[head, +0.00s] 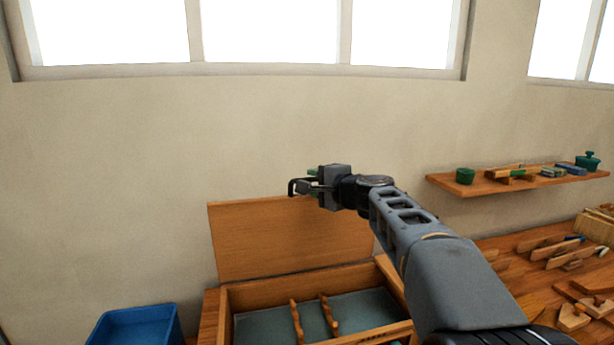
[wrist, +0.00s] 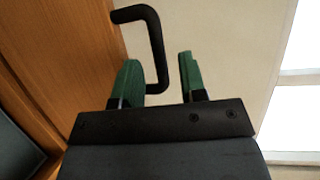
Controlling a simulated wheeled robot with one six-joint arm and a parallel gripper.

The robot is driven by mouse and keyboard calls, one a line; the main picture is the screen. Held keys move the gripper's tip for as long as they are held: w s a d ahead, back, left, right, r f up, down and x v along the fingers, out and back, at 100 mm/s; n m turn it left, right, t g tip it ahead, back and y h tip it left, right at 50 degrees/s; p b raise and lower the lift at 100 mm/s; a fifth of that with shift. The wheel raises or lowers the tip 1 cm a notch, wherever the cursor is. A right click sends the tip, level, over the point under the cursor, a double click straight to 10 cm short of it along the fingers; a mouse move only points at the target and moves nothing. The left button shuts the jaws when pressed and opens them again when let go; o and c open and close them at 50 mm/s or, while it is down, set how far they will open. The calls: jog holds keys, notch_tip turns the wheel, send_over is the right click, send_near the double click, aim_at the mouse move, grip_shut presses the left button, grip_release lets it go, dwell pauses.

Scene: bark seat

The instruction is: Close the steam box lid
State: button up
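The steam box is wooden with a grey-green inside (head: 268,325), and its lid (head: 255,238) stands open and nearly upright at the back. A black bar handle (wrist: 157,45) sticks out from the lid, whose wood fills the left of the wrist view (wrist: 60,50). My gripper (wrist: 162,78) has green fingers and is open. The handle's bar lies between the fingers, with a gap to the right finger; the left finger is on the lid side of the bar. In the head view my gripper (head: 312,178) is at the lid's top edge, partly hiding the handle (head: 293,187).
Two wavy wooden pieces (head: 297,320) span the box opening. A blue bin (head: 135,325) stands to the left. A bench (head: 510,248) with wooden tools is at the right, below a wall shelf (head: 500,182) holding small items. The wall (head: 120,180) is behind the lid.

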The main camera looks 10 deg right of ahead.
aim_at(308, 180)
jog(key=shift+p+x, duration=0.35)
jog(key=shift+x, duration=1.35)
grip_shut()
